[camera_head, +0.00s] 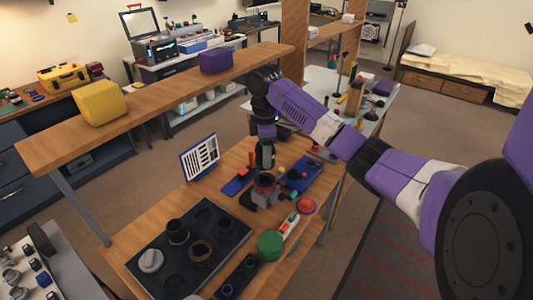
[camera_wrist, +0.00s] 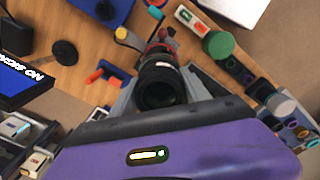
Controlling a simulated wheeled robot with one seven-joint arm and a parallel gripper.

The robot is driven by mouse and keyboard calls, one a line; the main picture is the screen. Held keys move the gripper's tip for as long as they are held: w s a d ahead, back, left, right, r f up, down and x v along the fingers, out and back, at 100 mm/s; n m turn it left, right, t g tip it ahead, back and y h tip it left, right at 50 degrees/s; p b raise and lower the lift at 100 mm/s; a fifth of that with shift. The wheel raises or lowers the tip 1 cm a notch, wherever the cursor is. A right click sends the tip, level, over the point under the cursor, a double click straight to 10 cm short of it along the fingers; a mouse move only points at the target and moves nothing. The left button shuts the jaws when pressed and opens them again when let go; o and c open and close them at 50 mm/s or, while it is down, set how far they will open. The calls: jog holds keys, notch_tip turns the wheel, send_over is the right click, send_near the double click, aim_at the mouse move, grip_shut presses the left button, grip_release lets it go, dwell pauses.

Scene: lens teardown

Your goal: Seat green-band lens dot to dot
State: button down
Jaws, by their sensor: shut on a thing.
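My gripper (camera_head: 265,163) points down over the work table, and in the wrist view its grey fingers (camera_wrist: 161,92) are closed on either side of a black, ribbed lens barrel (camera_wrist: 160,80). I look into the barrel's dark round end. I cannot make out a green band or an alignment dot on it. A red-rimmed round mount (camera_head: 265,180) in a grey holder (camera_head: 262,197) stands just below my gripper. In the wrist view red parts (camera_wrist: 160,47) show just beyond the barrel. Whether the barrel touches the mount is hidden.
A black tray (camera_head: 232,248) with round recesses holds several parts at the front. A striped chart (camera_head: 200,157) stands behind. A wooden shelf (camera_head: 160,85) runs above the table's back.

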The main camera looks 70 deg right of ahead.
jog(key=shift+f, duration=0.1)
jog(key=shift+f+b, duration=1.45)
jog(key=shift+f, duration=0.55)
jog(key=shift+f+b, duration=0.3)
jog(key=shift+f, duration=0.55)
jog(key=shift+p, duration=0.55)
jog(key=shift+f, duration=0.8)
dwell(0.7)
jog(key=shift+c, duration=2.2)
grip_release()
